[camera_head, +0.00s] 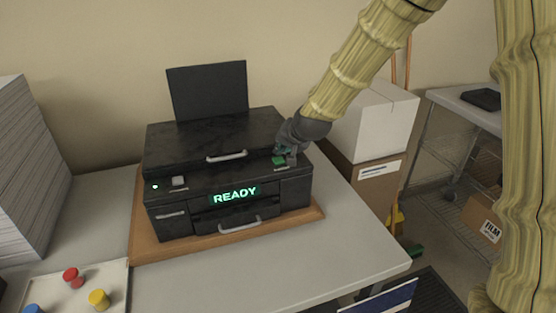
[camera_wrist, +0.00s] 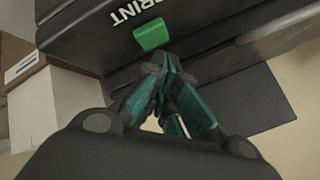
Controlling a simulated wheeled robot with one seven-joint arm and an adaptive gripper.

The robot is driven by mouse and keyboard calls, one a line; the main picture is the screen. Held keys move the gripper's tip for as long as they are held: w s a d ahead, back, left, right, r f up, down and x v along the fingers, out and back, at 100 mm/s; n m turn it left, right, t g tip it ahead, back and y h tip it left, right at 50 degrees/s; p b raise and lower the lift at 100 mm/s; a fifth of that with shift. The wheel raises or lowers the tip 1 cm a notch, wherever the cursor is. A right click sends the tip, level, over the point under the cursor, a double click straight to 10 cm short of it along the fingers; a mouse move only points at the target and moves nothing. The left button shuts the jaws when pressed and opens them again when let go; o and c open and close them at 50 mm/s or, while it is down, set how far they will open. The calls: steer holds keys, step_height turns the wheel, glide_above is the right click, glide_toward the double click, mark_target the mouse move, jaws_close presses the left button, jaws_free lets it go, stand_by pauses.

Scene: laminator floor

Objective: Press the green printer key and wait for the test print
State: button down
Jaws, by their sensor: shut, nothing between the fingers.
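A black printer (camera_head: 225,180) sits on a wooden board on the grey table. Its display (camera_head: 235,194) reads "READY" in green letters. The green key (camera_head: 278,161) is at the right of the printer's front top edge. It also shows large in the wrist view (camera_wrist: 151,34), beside the white word "PRINT". My gripper (camera_head: 284,149) is shut and empty, just behind the green key in the head view. In the wrist view my fingertips (camera_wrist: 158,62) are close to the key's edge; I cannot tell whether they touch it.
A paper stack (camera_head: 25,175) stands at the left. A pale tray (camera_head: 85,285) holds red, yellow and blue knobs at the front left. A white box (camera_head: 375,120) on a cardboard box stands right of the table. The table's front right is clear.

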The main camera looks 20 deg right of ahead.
steer(key=shift+f, duration=0.4)
